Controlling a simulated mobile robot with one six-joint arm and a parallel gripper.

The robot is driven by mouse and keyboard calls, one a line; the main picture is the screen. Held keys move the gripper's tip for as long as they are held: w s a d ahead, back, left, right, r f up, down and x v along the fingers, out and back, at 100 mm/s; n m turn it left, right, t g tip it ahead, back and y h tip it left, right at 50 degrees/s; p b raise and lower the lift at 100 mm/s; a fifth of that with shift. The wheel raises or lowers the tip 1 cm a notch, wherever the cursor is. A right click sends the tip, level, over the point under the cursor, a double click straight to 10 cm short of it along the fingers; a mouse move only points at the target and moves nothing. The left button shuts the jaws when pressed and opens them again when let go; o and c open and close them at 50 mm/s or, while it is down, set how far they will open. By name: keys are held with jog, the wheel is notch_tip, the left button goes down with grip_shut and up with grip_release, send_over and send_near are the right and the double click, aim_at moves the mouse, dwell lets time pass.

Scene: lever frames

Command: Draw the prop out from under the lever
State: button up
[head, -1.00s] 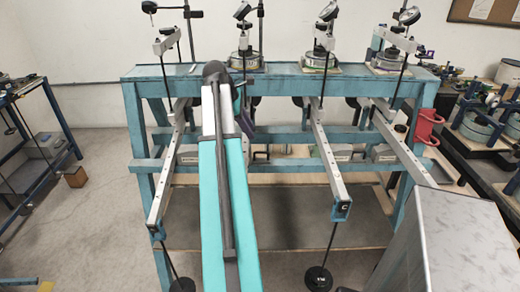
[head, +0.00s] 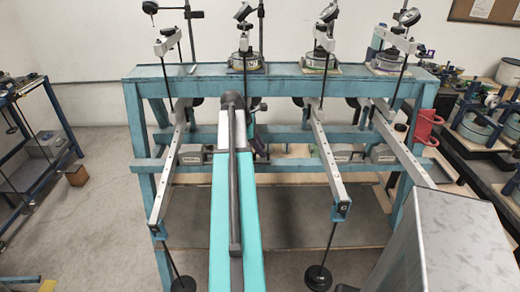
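Several pale metal levers slope forward from the blue frame. One lever (head: 172,170) is at the left, one (head: 328,165) right of centre with a blue end block, and one (head: 402,150) at the far right. My teal arm reaches up the middle and covers much of the space between the left and centre levers. My gripper is hidden behind the arm, so its fingers and anything in them do not show. I cannot make out a prop under any lever.
The blue frame (head: 290,72) carries dial gauges (head: 329,12) and round cells (head: 318,58) on top. Black weights (head: 318,278) hang from the lever ends on rods. A red object (head: 428,126) is at the frame's right.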

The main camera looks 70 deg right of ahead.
jog(key=shift+f, duration=0.15)
jog(key=shift+c, duration=0.4)
jog(key=shift+d, duration=0.1)
grip_shut()
